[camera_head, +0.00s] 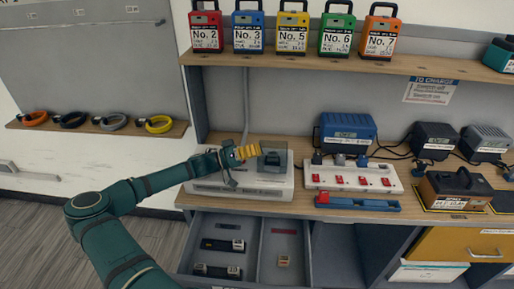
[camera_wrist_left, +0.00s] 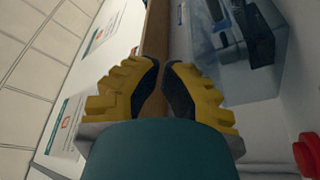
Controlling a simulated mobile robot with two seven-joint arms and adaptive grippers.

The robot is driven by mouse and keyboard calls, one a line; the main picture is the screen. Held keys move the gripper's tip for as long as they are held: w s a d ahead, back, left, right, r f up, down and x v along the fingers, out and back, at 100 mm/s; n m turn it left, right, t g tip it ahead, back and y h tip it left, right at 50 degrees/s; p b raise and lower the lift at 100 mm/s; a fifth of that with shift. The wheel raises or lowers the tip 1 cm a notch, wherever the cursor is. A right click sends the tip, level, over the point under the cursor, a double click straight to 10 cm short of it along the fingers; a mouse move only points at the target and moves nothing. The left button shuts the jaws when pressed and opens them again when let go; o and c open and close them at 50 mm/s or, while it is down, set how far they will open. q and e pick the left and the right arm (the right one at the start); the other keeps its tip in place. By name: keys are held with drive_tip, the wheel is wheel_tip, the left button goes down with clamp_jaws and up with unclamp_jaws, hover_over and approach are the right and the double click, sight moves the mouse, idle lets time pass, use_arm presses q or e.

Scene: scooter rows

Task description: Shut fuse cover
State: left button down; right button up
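The white fuse box (camera_head: 240,187) sits on the bench above the open drawer. Its see-through grey fuse cover (camera_head: 273,148) stands up at the box's right part, with a dark block (camera_head: 272,160) at it. The cover's exact angle is hard to tell. In the left wrist view the clear cover (camera_wrist_left: 228,50) is at upper right, beyond the fingers. My left gripper (camera_head: 258,150), with yellow fingers, is just left of the cover; contact cannot be told. In the wrist view its fingertips (camera_wrist_left: 163,66) are nearly together, with nothing visible between them. My right gripper is not in view.
A white power strip (camera_head: 352,178) with red switches lies right of the box. A blue charger (camera_head: 347,133) and dark chargers stand behind and right. The open drawer (camera_head: 250,250) juts out below. A shelf (camera_head: 340,62) with several coloured packs hangs above.

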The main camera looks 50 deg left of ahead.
use_arm(q)
drive_tip(key=shift+f, duration=0.1)
idle(0.3)
drive_tip(key=shift+s+a+f, duration=0.15)
drive_tip(key=shift+s+a, duration=0.1)
drive_tip(key=shift+s, duration=0.15)
drive_tip(key=r+v, duration=0.1)
drive_tip(key=v, duration=0.3)
drive_tip(key=r+v, duration=0.1)
drive_tip(key=v, duration=0.8)
drive_tip(key=shift+s+a+r, duration=0.3)
drive_tip(key=shift+s+a, duration=0.1)
drive_tip(key=shift+s, duration=0.15)
